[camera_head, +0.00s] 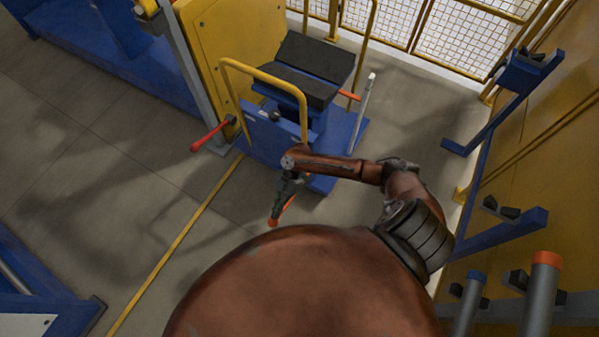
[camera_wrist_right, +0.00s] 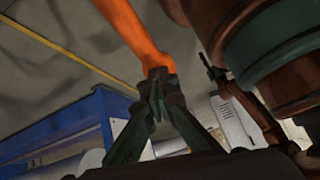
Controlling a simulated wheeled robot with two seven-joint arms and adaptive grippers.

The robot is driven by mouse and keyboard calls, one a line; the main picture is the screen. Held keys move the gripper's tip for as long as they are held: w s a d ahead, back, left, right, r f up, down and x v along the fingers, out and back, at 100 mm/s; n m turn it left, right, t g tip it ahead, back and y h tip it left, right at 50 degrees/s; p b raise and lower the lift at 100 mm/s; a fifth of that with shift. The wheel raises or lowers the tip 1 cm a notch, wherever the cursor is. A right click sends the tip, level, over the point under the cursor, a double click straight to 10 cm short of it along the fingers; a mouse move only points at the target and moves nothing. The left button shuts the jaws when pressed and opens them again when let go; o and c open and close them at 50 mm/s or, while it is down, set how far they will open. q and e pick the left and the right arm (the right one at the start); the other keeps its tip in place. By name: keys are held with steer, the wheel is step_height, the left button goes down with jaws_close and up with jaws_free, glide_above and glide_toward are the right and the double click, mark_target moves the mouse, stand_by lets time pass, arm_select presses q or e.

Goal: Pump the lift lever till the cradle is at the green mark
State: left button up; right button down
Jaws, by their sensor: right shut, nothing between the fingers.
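The lift cart (camera_head: 262,142) has a blue base and a yellow push handle. Its cradle (camera_head: 310,62), two dark pads on a blue frame, sits on top. A pale upright post (camera_head: 362,112) stands at its right, with an orange pointer (camera_head: 349,95) beside it. I cannot make out a green mark. My right gripper (camera_head: 275,217) is low in front of the cart, shut and empty. The orange lift lever (camera_head: 286,207) shows beside its fingers. In the right wrist view the lever (camera_wrist_right: 132,28) meets or overlaps the shut fingertips (camera_wrist_right: 158,82); contact is unclear.
A red-handled lever (camera_head: 208,136) juts from the yellow machine panel (camera_head: 232,45) left of the cart. Blue wall brackets (camera_head: 507,113) and grey rollers (camera_head: 541,292) line the right side. A mesh fence (camera_head: 470,38) closes the back.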

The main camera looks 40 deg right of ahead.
steer(key=w+d+r+p, duration=0.1)
steer(key=d+r+p, duration=0.3)
steer(key=r, duration=0.4)
steer(key=w+d+r+p, duration=0.2)
steer(key=d+r+p, duration=0.2)
steer(key=r, duration=0.4)
steer(key=shift+r+p, duration=0.3)
steer(key=shift+p, duration=0.4)
steer(key=shift+f, duration=0.1)
steer(key=b+x, duration=0.2)
steer(key=x, duration=0.5)
steer(key=shift+d+f, duration=0.15)
steer(key=shift+f, duration=0.1)
steer(key=shift+w, duration=0.1)
